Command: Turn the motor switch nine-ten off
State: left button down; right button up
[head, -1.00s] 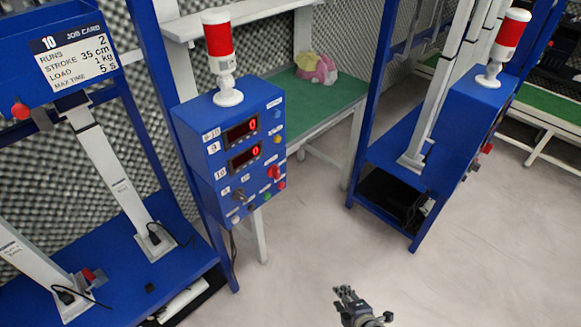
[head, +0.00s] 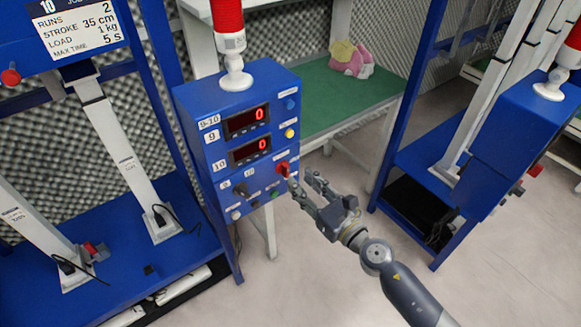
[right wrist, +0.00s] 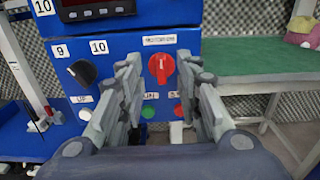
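The blue control box (head: 222,160) carries a sign 9-10 at its upper left. A red rotary switch (head: 283,169) sits at the right of its front, under a small label too blurred to read. In the right wrist view the red switch (right wrist: 161,68) has its grip bar roughly upright. My right gripper (head: 300,181) is open and empty, just in front of the box. In the right wrist view its fingers (right wrist: 160,76) stand left and right of the red switch; contact cannot be told. My left gripper is not in view.
A black selector knob (right wrist: 82,72) sits left of the red switch, with green (right wrist: 148,112) and other buttons below. Two displays (head: 250,150) read 0. A red-topped lamp (head: 234,60) stands on the box. A green table (head: 330,100) is behind; clear floor lies in front.

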aim_at(288, 168)
jog(key=x, duration=0.6)
jog(key=shift+w+a+f, duration=0.1)
jog(key=shift+w, duration=0.1)
grip_shut()
